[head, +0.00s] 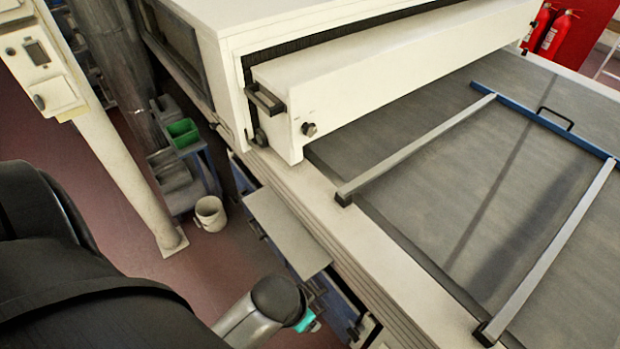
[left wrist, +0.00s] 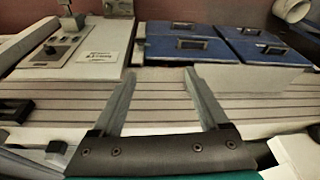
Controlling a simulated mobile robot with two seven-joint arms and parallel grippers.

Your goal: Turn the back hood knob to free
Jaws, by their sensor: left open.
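A small dark round knob (head: 309,129) sits on the end face of the long cream hood (head: 380,75). Tiny marks beside it are too small to read, and I cannot tell its setting. It is the only hood knob I can make out. My left gripper (head: 318,291) is low beside the tunnel's near side, well below and apart from the knob. In the left wrist view its two fingers (left wrist: 158,75) are spread with nothing between them, over a ribbed cream surface. My right gripper is not in view.
A dark handle (head: 264,98) juts from the hood's end. A flat shelf (head: 287,232) sticks out from the tunnel's side above my left gripper. A blue and grey frame (head: 415,147) lies on the grey belt (head: 440,215). Blue boxes (left wrist: 185,45) show in the wrist view.

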